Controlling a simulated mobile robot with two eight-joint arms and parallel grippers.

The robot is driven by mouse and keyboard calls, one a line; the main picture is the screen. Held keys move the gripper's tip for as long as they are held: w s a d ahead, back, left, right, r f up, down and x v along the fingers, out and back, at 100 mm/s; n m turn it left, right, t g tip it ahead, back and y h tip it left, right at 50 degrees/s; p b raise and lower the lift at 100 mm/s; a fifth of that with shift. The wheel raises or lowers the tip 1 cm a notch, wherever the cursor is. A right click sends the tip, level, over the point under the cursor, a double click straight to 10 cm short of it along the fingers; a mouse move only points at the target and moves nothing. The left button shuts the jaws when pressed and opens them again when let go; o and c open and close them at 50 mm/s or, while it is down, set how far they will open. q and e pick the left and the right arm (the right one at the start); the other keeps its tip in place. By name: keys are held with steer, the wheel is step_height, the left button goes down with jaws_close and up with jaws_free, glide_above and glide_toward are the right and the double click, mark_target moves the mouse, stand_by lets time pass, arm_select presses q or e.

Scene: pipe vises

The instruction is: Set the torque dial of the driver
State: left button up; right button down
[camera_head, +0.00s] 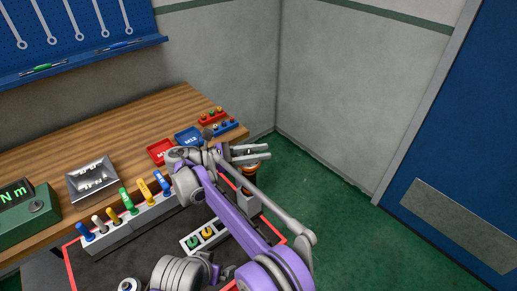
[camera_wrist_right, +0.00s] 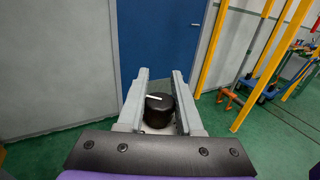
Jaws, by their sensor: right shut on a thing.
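My right gripper (camera_head: 250,153) reaches out past the bench's right end in the head view. In the right wrist view, its two grey fingers (camera_wrist_right: 158,103) are shut on a black round knob (camera_wrist_right: 158,112) with a white line on top, which looks like the torque dial. In the head view, a dark and orange piece (camera_head: 256,171), probably the driver, shows just below the fingers. The rest of it is hidden behind my arm. The dial's scale cannot be read. My left gripper is not in view.
The wooden bench (camera_head: 100,155) holds a green box with a lit display (camera_head: 27,208), a metal tray (camera_head: 93,182), and red (camera_head: 160,151) and blue bins. A row of coloured handles (camera_head: 127,202) stands along its front.

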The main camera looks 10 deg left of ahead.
steer(key=shift+g, duration=0.3)
stand_by(0.6)
steer(key=c, duration=0.6)
jaws_free()
steer(key=shift+o, duration=0.2)
step_height(320, 180, up, 10)
